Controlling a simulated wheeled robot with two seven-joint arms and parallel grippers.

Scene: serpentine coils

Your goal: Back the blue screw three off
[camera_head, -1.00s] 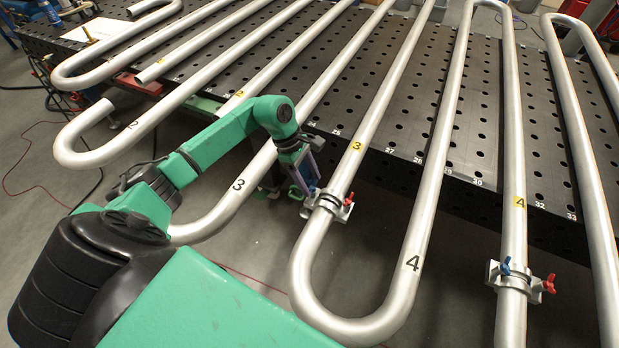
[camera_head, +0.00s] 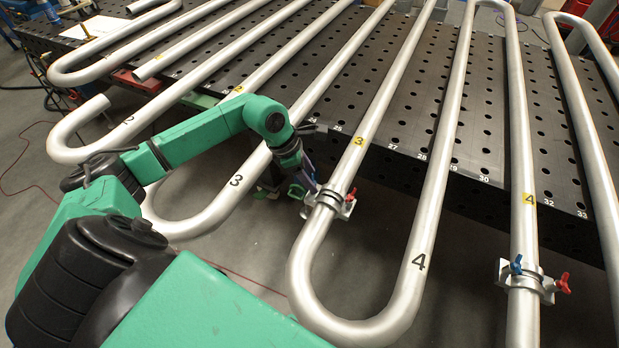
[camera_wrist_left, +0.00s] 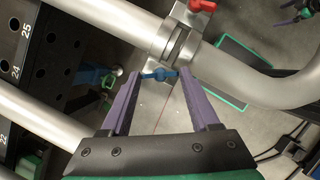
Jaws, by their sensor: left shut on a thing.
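The blue screw (camera_wrist_left: 158,75) at clamp three shows in the left wrist view as a small blue wing handle. It sits between the purple fingertips of my left gripper (camera_wrist_left: 159,73), which is shut on it. Clamp three (camera_head: 329,201) goes around the pipe marked with a yellow 3. Its red screw (camera_head: 351,195) sticks out on the right side and also shows in the left wrist view (camera_wrist_left: 202,6). In the head view my left gripper (camera_head: 311,187) is at the clamp's left side and hides the blue screw. My right gripper is out of view.
Clamp four, with its own blue screw (camera_head: 516,265) and red screw (camera_head: 563,283), is on the pipe to the right. The perforated black table (camera_head: 480,130) lies behind.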

